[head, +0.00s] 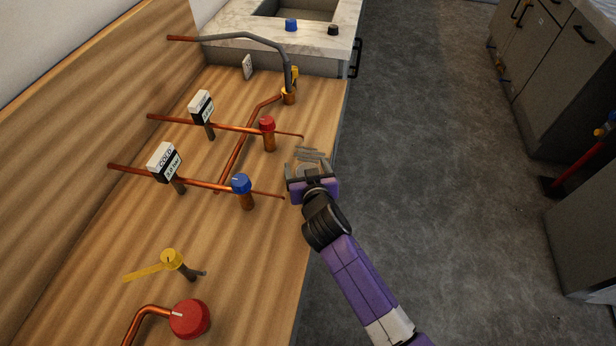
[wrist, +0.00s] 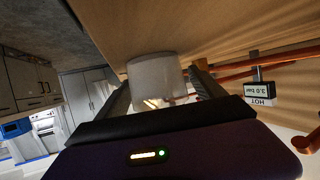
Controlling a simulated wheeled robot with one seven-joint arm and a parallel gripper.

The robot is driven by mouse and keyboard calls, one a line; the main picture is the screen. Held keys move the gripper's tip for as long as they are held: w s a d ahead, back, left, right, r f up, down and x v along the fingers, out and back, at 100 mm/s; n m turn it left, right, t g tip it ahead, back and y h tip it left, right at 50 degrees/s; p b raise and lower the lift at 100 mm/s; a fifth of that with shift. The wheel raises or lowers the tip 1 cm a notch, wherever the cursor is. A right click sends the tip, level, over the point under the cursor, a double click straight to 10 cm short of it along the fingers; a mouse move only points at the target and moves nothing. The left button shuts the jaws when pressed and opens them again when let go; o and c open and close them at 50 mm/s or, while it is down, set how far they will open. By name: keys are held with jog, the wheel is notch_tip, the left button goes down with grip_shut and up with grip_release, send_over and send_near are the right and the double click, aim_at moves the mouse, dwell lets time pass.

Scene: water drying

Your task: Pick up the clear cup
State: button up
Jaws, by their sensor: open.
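The clear cup (wrist: 156,72) is a greyish see-through cylinder at the centre of the wrist view. It lies between the two dark fingers of my gripper (wrist: 160,82), with a little space visible beside the right finger. In the head view my purple gripper (head: 309,166) is at the right edge of the wooden worktop. The cup shows there only as a faint, ribbed, see-through shape (head: 312,154) at the fingertips. The fingers are apart, and I cannot tell whether either touches the cup.
Copper pipes with a red valve (head: 267,134) and a blue valve (head: 241,190) lie just left of my gripper. A grey spout (head: 262,42) arches behind.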

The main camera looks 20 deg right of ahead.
jog(key=shift+f, duration=0.1)
jog(key=c, duration=1.4)
